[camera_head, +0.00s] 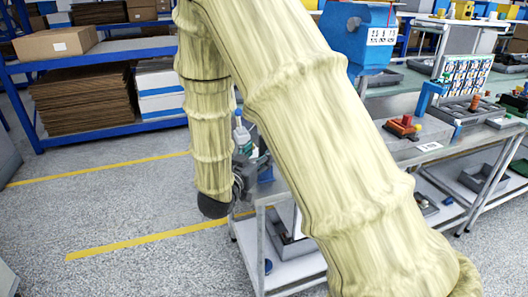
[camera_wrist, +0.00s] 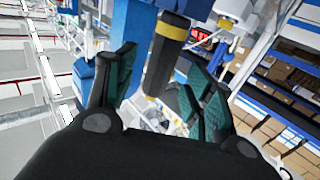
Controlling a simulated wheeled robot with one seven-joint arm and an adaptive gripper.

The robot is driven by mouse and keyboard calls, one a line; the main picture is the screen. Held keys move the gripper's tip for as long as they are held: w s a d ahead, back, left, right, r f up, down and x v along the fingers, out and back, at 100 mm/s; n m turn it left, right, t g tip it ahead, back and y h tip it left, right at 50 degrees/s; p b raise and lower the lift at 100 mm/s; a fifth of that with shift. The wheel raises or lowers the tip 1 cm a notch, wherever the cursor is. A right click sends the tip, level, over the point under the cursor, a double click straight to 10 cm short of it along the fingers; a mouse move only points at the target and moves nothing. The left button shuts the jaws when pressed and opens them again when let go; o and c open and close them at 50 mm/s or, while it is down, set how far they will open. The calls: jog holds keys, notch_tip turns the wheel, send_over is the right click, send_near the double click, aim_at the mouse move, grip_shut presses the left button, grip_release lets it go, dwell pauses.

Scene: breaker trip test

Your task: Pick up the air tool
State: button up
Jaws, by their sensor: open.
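A dark cylindrical tool with yellow bands, which looks like the air tool (camera_wrist: 166,52), shows in the wrist view. It lies between and beyond the fingers of my gripper (camera_wrist: 158,64). The fingers are spread, with teal pads on their inner sides, and nothing is clamped. I cannot tell whether either pad touches the tool. In the head view my gripper (camera_head: 243,178) is mostly hidden behind my arm, at the workbench's left end. I cannot make out the air tool clearly there.
The grey workbench (camera_head: 392,103) runs to the right, with a blue box (camera_head: 356,38), a red-and-orange part (camera_head: 403,126) and trays. Blue shelving (camera_head: 112,48) with cardboard boxes stands at the back left. The floor (camera_head: 95,205) at left is clear, with yellow lines.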

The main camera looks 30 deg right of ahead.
jog(key=x, duration=0.4)
jog(key=shift+w+d+p, duration=0.1)
jog(key=shift+d+p, duration=0.05)
jog(key=shift+p, duration=0.15)
jog(key=shift+c, duration=0.2)
jog(key=shift+r, duration=0.1)
jog(key=c, duration=1.1)
